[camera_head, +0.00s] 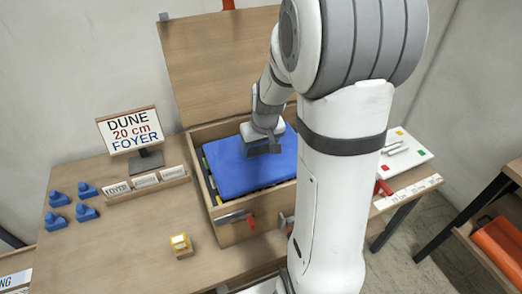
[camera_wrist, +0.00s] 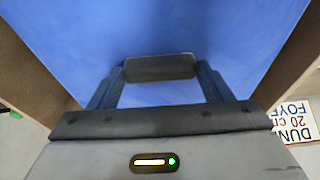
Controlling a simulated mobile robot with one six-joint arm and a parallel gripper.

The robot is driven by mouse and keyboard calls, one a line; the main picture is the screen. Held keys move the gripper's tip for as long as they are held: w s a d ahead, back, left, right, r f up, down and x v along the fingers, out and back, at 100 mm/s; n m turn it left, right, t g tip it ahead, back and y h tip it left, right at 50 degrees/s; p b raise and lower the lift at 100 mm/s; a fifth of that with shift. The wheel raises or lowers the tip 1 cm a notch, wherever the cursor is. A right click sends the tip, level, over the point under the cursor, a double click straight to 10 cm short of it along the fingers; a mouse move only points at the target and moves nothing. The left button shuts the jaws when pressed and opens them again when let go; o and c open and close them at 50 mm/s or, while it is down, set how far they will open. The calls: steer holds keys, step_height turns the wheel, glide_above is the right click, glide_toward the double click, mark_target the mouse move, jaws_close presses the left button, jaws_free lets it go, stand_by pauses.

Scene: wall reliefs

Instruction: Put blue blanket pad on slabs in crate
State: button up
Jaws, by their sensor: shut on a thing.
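The blue blanket pad (camera_head: 235,170) lies inside the open wooden crate (camera_head: 236,232) on the table and covers most of its opening. Strips of the crate's contents show along the pad's left and front edges; the slabs are mostly hidden under it. My gripper (camera_head: 264,150) is over the pad's upper middle, shut on a dark grip bar on the pad. In the wrist view the bar sits between the two fingers of my gripper (camera_wrist: 160,70), with the blue pad (camera_wrist: 160,25) filling the space behind it. I cannot tell whether the pad rests fully on the slabs.
The crate's lid (camera_head: 215,65) stands open behind it. A white board (camera_head: 402,150) lies at right. My arm hides the crate's right side.

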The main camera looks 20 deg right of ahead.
steer(key=shift+f, duration=1.25)
steer(key=shift+f, duration=0.1)
steer(key=o, duration=1.7)
steer(key=shift+c, duration=0.2)
